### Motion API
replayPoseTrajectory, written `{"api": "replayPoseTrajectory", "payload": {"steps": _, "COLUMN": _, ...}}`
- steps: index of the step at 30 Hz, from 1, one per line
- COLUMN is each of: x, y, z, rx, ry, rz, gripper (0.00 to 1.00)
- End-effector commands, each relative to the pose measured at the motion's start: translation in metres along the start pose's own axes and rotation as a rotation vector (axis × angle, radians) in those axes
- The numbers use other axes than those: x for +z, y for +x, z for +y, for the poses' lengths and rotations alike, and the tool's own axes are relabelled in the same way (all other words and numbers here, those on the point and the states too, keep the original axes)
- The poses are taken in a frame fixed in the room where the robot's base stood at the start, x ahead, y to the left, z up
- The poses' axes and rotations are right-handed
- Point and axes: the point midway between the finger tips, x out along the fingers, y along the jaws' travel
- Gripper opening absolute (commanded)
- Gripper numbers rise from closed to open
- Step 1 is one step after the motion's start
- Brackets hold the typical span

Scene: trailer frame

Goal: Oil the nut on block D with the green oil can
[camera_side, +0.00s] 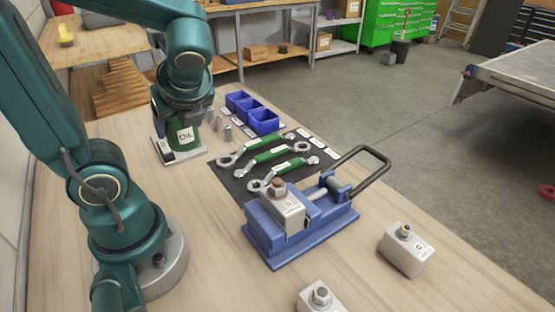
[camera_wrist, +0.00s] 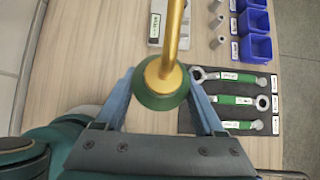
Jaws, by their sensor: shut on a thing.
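The green oil can (camera_side: 186,138), with a white OIL label, is held in my gripper (camera_side: 184,108) at the back left of the bench. In the wrist view the can (camera_wrist: 158,98) shows from above with its brass spout, between the two blue fingers of my gripper (camera_wrist: 160,86). I cannot tell whether the can touches the surface below. A grey block (camera_side: 287,213), whose label seems to read D, is clamped in the blue vise (camera_side: 290,250). A reddish-brown nut (camera_side: 278,187) sits on top of that block, well apart from the can.
Green-handled wrenches (camera_side: 270,157) lie on a dark mat between can and vise. Blue bins (camera_side: 250,112) and small metal cylinders stand behind. The vise's handle (camera_side: 365,170) rises at its right. Another block (camera_side: 407,250) stands at right, and one (camera_side: 320,297) at the front edge.

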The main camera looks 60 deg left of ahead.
Motion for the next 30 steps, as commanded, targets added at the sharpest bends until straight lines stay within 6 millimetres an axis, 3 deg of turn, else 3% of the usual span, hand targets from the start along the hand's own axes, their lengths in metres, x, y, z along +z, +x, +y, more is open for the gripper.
{"api": "replayPoseTrajectory", "payload": {"steps": 4, "x": 0.02, "y": -0.024, "z": -0.001, "rx": -0.007, "ry": -0.007, "rz": 0.001, "gripper": 0.15}}
{"api": "replayPoseTrajectory", "payload": {"steps": 11, "x": -0.009, "y": -0.043, "z": -0.021, "rx": -0.116, "ry": 0.149, "rz": 0.034, "gripper": 0.15}}
{"api": "replayPoseTrajectory", "payload": {"steps": 21, "x": -0.072, "y": -0.096, "z": -0.039, "rx": -0.344, "ry": 0.463, "rz": 0.103, "gripper": 0.15}}
{"api": "replayPoseTrajectory", "payload": {"steps": 30, "x": -0.129, "y": -0.144, "z": -0.022, "rx": -0.527, "ry": 0.753, "rz": 0.161, "gripper": 0.15}}
